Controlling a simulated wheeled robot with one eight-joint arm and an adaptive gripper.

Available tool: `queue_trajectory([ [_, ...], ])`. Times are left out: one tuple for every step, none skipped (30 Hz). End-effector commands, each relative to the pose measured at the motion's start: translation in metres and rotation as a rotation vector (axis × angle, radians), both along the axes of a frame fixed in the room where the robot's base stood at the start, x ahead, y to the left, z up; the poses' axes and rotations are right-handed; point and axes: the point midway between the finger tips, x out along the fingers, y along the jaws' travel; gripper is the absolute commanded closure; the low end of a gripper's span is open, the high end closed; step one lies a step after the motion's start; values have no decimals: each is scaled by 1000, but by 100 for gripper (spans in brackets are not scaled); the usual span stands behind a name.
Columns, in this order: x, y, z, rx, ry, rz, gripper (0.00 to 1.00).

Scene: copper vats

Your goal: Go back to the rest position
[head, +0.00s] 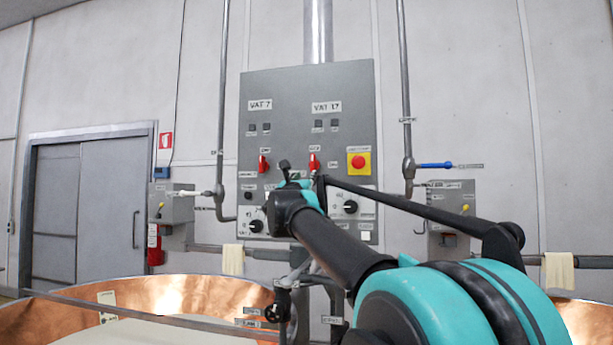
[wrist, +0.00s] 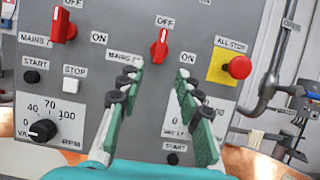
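My gripper (wrist: 157,72) is open and empty in the wrist view, its two green-padded fingers apart in front of the grey control panel (head: 280,90). A red rotary switch (wrist: 159,48) shows just beyond and between the fingertips, its handle near upright under an OFF label, with ON to its right. I see no finger touching it. In the head view my arm reaches forward to the panel, and my gripper (head: 292,172) is small and partly hidden by the wrist. The same switch (head: 314,161) shows just right of it. The right dial is mostly covered by a finger in the wrist view.
A second red switch (wrist: 63,26) and a dial (wrist: 42,130) are at the panel's left. A red stop button (wrist: 239,67) on yellow is at the right. Copper vats (head: 150,293) stand below. Pipes (head: 222,110) and a blue-handled valve (head: 436,165) flank the panel.

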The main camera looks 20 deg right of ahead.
Motion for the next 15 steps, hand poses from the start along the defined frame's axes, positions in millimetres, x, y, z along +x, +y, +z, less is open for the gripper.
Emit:
queue_trajectory([
  [0, 0, 0, 0, 0, 0, 66],
  [-1, 0, 0, 0, 0, 0, 66],
  [0, 0, 0, 0, 0, 0, 66],
  [0, 0, 0, 0, 0, 0, 66],
  [0, 0, 0, 0, 0, 0, 66],
  [0, 0, 0, 0, 0, 0, 66],
  [0, 0, 0, 0, 0, 0, 66],
  [0, 0, 0, 0, 0, 0, 66],
  [0, 0, 0, 0, 0, 0, 66],
  [0, 0, 0, 0, 0, 0, 66],
  [0, 0, 0, 0, 0, 0, 66],
  [0, 0, 0, 0, 0, 0, 66],
  [0, 0, 0, 2, -1, 0, 66],
  [-1, -1, -2, 9, -3, -1, 66],
  [-1, -2, -6, 25, -9, 0, 66],
])
